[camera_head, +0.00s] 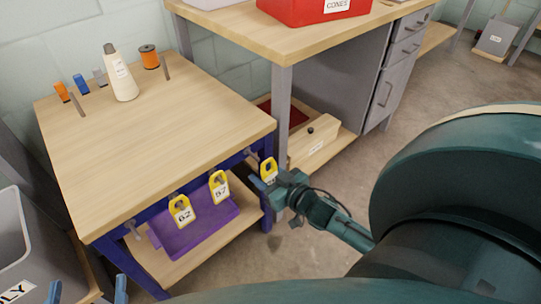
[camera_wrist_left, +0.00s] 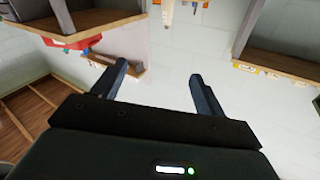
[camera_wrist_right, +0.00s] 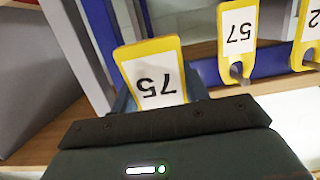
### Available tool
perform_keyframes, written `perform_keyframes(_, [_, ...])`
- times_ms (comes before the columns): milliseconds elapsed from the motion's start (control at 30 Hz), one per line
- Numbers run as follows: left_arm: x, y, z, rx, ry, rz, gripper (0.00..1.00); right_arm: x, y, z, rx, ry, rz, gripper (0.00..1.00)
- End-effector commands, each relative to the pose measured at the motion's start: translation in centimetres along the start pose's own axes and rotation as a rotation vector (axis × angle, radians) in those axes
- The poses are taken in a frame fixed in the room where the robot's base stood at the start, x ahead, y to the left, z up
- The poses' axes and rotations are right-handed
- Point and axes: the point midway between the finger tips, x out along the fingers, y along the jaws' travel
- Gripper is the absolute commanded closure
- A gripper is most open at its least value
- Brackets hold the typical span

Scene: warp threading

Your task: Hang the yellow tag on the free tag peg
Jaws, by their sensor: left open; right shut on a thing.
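My right gripper (camera_head: 277,186) is shut on a yellow tag (camera_head: 268,168) at the table's right front corner. In the right wrist view the held tag (camera_wrist_right: 155,75) reads 75 upside down. Two other yellow tags hang on pegs along the front rail: the 57 tag (camera_head: 219,187) and a tag (camera_head: 181,211) left of it. A bare grey peg (camera_head: 251,153) shows beside the held tag, on its left; I cannot tell whether they touch. Another bare peg (camera_head: 132,229) is at the rail's left end. My left gripper (camera_head: 87,290) is open and empty at the bottom left; its fingers show in the left wrist view.
The wooden table (camera_head: 150,150) holds a cone (camera_head: 120,78), an orange spool (camera_head: 149,57) and small clips. A workbench (camera_head: 270,40) with a red bin (camera_head: 300,8) stands behind. A grey bin (camera_head: 22,250) is at left.

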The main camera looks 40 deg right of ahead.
Motion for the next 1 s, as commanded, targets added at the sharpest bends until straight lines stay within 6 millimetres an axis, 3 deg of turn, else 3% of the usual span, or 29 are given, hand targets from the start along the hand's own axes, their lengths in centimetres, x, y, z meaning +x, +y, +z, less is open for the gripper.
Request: perform_keyframes(1000, [0.5, 0.6, -0.2, -0.031, 0.101, 0.019, 0.27, 5.9, 0.0, -0.2, 0.001, 0.000, 0.001, 0.77])
